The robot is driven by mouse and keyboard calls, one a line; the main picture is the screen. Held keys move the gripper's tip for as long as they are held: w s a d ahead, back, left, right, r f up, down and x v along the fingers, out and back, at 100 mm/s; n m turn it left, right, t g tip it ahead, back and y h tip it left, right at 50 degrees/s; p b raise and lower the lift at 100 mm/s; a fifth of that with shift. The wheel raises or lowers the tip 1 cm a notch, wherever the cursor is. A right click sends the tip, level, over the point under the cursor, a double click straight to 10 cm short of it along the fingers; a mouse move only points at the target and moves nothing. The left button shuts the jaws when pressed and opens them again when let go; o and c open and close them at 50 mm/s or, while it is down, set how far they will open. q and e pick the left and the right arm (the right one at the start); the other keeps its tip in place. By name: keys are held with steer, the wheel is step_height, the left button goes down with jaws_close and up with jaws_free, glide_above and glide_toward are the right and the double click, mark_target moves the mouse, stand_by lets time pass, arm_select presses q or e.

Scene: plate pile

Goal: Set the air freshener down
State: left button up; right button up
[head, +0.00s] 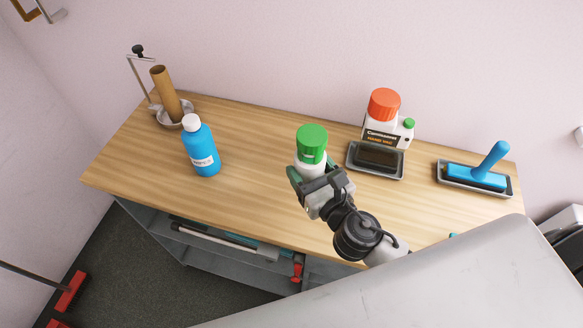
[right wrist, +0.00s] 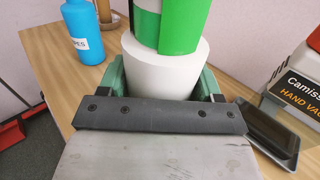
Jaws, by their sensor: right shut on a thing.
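The air freshener (head: 312,143) is a white cylinder with a green top. My right gripper (head: 312,174) is shut on its white lower part, over the middle of the wooden table (head: 250,140). The air freshener also shows in the right wrist view (right wrist: 165,68), upright between the green fingers. Its base is hidden by the gripper, so I cannot tell whether it touches the table. My left gripper does not show.
A blue bottle (head: 203,150) stands to the left, near a paper-roll holder (head: 168,95). To the right are an orange-capped container (head: 382,115), a dark tray (head: 375,173) and a blue-handled tool (head: 478,172) in another tray. The table between bottle and air freshener is clear.

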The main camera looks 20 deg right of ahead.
steer(key=w+a+f, duration=0.1)
steer(key=f, duration=0.1)
steer(key=w+f+b, duration=0.1)
steer(key=w+f, duration=0.1)
steer(key=f, duration=0.1)
steer(key=w+a+f+b, duration=0.1)
steer(key=w+f, duration=0.1)
steer(key=shift+w+a+f, duration=0.1)
steer(key=shift+a+f, duration=0.25)
steer(key=shift+r, duration=0.1)
steer(key=o, duration=0.6)
steer(key=shift+f, duration=0.2)
steer(key=o, duration=0.4)
steer(key=shift+o, duration=0.2)
steer(key=shift+r, duration=0.1)
